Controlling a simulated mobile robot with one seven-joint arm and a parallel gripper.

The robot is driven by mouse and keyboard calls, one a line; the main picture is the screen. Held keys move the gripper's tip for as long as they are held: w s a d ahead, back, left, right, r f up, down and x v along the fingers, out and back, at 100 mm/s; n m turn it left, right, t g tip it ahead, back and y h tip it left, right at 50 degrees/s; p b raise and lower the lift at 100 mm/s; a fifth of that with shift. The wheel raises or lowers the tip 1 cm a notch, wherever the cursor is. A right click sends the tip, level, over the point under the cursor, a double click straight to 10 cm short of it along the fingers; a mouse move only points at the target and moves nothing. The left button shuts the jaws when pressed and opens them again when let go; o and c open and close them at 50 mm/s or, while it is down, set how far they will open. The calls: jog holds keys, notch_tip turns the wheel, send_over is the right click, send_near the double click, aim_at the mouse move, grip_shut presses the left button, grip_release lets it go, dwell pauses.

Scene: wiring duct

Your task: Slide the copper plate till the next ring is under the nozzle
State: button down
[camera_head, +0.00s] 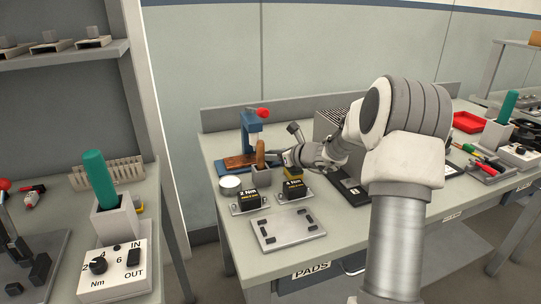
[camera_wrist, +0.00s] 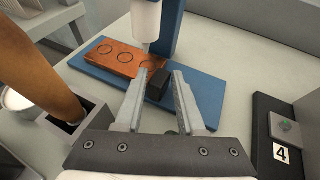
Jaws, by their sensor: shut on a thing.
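The copper plate (camera_wrist: 112,60) lies on the blue base (camera_wrist: 203,95) of a press, with dark rings in a row along its top. Three rings show in the wrist view; the one nearest my gripper is partly covered by a finger. The white nozzle (camera_wrist: 146,22) hangs over the plate, its thin tip close to that nearest ring; I cannot tell whether they line up. My gripper (camera_wrist: 161,75) is shut on a black block (camera_wrist: 160,86) at the plate's near end. In the head view, the plate (camera_head: 238,161) lies under the blue press (camera_head: 250,125), left of my gripper (camera_head: 285,158).
A brown handle (camera_wrist: 40,60) stands in a grey holder (camera_wrist: 72,135) close to my gripper's left. A white round dish (camera_head: 230,182) and 2 Nm and 5 Nm boxes (camera_head: 249,198) stand in front. A dark panel marked 4 (camera_wrist: 285,135) lies to the right.

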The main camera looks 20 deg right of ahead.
jog(key=d+p, duration=0.1)
jog(key=d, duration=0.3)
jog(key=shift+r+p, duration=0.2)
jog(key=shift+p, duration=0.2)
jog(key=shift+d+f, duration=0.15)
jog(key=c, duration=0.6)
grip_release()
jog(key=p+v, duration=0.2)
jog(key=v, duration=1.5)
jog(key=shift+s+p, duration=0.2)
jog(key=shift+p, duration=0.2)
